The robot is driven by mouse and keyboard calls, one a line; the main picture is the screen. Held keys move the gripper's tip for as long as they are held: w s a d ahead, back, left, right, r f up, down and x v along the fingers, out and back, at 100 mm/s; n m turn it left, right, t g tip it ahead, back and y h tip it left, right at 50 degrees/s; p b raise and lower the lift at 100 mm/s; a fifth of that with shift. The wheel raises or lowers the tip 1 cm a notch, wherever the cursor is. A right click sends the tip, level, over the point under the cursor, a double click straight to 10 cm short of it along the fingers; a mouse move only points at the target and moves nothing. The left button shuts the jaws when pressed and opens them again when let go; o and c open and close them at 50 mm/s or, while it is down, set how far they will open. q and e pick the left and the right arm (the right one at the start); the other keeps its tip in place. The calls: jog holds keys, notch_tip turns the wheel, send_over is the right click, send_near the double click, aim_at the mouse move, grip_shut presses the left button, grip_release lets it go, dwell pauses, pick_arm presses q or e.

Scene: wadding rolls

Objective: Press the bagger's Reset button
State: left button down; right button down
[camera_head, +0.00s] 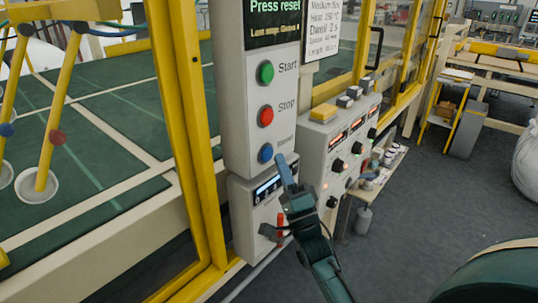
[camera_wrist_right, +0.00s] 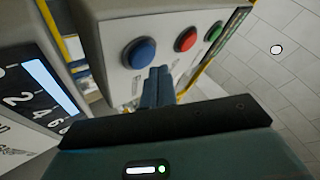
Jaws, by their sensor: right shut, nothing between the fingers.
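The bagger's grey control box (camera_head: 233,100) carries a green Start button (camera_head: 266,72), a red Stop button (camera_head: 265,115) and, lowest, the blue Reset button (camera_head: 265,153). The screen (camera_head: 274,20) above them reads "Press reset". My right gripper (camera_head: 279,158) is shut and empty, its blue fingertips just right of the blue button. In the right wrist view, the fingertips (camera_wrist_right: 161,70) point at the box beside the blue button (camera_wrist_right: 138,53), overlapping its lower right edge. I cannot tell whether they touch it. My left gripper is out of view.
A lower unit (camera_head: 262,215) with a display and a red-handled switch sits below the box. A second panel (camera_head: 340,150) with black knobs stands to the right. A yellow frame (camera_head: 185,130) runs along the left. Open floor lies to the right.

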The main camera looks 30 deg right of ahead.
jog(key=shift+w, duration=0.1)
dwell(0.4)
jog(key=shift+w+a, duration=0.15)
jog(key=shift+w, duration=0.2)
jog(key=shift+w, duration=0.1)
dwell(0.4)
jog(key=shift+w+a+b, duration=0.2)
jog(key=shift+w+b, duration=0.1)
dwell(0.6)
jog(key=shift+s+d+p, duration=0.35)
jog(key=shift+s+p, duration=0.05)
jog(key=shift+s, duration=0.45)
